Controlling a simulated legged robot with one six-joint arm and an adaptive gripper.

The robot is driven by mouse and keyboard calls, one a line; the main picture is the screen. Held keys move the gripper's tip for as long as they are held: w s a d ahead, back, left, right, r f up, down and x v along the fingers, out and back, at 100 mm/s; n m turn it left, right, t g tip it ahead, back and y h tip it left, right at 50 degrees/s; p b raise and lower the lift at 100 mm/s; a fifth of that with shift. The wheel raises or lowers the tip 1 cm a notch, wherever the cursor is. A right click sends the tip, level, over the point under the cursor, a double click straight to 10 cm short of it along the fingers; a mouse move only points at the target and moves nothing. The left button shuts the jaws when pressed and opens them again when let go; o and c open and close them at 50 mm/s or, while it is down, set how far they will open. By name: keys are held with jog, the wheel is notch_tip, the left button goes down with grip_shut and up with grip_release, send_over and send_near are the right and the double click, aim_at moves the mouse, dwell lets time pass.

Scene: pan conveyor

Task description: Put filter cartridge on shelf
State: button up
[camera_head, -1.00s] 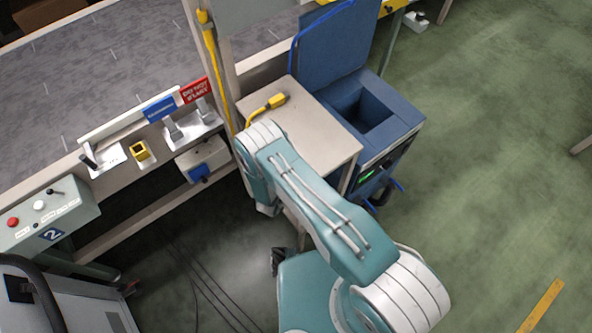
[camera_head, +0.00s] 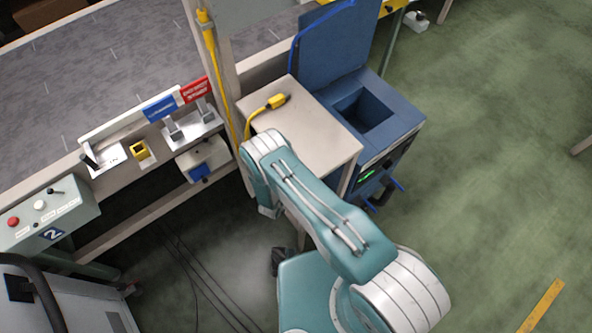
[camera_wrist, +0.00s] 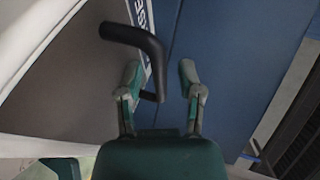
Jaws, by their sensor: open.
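I cannot make out a filter cartridge in either view. No shelf can be told for certain; a beige flat top (camera_head: 312,135) stands beside the blue machine in the head view. My gripper (camera_wrist: 160,80) is open in the wrist view, with its two green-grey fingers apart. A black bent handle (camera_wrist: 135,36) shows near the left finger, and its lower end reaches between the fingers. Whether it touches them I cannot tell. Behind it are a grey panel and a blue panel (camera_wrist: 215,60). In the head view my arm hides the gripper.
The blue machine (camera_head: 401,128) has a raised lid and an open square well. A yellow plug (camera_head: 277,101) with its cord lies on the beige top. A control box (camera_head: 48,213) and the conveyor (camera_head: 120,65) are at left. Green floor at right is largely clear.

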jog(key=shift+r, duration=0.1)
jog(key=v, duration=1.2)
